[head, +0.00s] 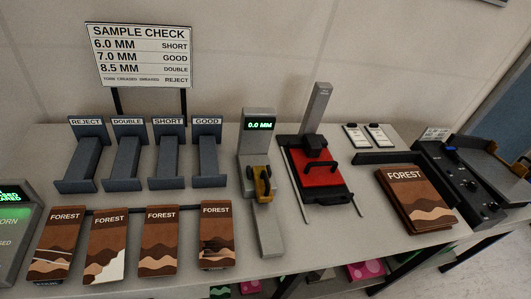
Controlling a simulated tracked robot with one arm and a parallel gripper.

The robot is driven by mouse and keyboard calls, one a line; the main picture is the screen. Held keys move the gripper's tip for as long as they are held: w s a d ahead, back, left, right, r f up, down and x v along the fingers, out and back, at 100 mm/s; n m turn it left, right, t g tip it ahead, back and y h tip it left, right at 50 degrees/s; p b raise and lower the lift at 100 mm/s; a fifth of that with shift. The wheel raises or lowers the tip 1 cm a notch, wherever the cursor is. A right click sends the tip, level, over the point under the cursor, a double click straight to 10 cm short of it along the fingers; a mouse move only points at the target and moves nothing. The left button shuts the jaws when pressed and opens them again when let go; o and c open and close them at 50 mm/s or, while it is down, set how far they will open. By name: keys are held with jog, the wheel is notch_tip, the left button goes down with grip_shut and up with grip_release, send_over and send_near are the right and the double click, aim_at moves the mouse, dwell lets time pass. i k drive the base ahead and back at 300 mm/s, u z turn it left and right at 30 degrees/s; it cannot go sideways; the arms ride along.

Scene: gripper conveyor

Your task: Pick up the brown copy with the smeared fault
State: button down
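Several brown FOREST copies lie in a row at the front left of the table. The rightmost copy (217,222) has dark streaks across its lower wave pattern, which look like a smear. The leftmost copy (58,238) has thin pale lines across its lower part, like a crease. The second copy (108,240) has a white, torn-looking lower right corner. The third copy (160,238) shows no clear mark. A thick stack of brown FOREST copies (408,188) lies at the right. My gripper is not in view.
Grey stands labelled REJECT (84,164), DOUBLE (124,164), SHORT (166,158) and GOOD (208,158) stand behind the row. A gauge reading 0.0 MM (258,125) and a red press (314,172) stand right of it. The SAMPLE CHECK sign (140,55) is at the back.

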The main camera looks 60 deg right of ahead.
aim_at(217, 247)
jog(key=z, duration=0.3)
jog(key=k, duration=0.9)
jog(key=z, duration=0.4)
